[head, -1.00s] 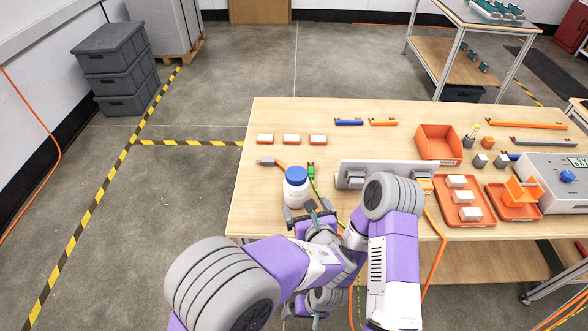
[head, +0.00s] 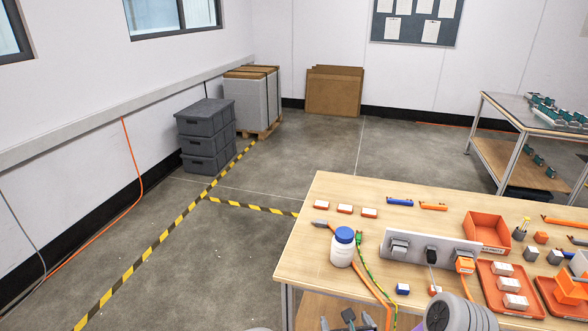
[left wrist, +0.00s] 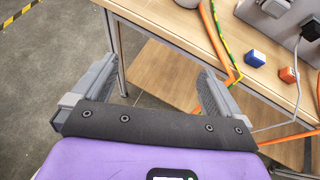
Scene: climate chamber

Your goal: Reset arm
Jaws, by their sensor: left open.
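My left gripper (left wrist: 152,90) is open and empty in the left wrist view. Its two grey fingers are spread wide, with the table's front edge and the lower shelf beyond them. In the head view, dark gripper parts (head: 346,323) show at the bottom edge, in front of the table, mostly cut off. A grey and purple arm link of mine (head: 460,313) covers part of the table's front. My right gripper cannot be made out in either view.
The wooden table (head: 330,200) holds a white bottle with a blue lid (head: 342,247), a socket panel (head: 415,243) with plugs and cables, a blue block (head: 402,288) and orange trays (head: 512,308). Grey crates (head: 205,136) stand at left. The floor left of the table is clear.

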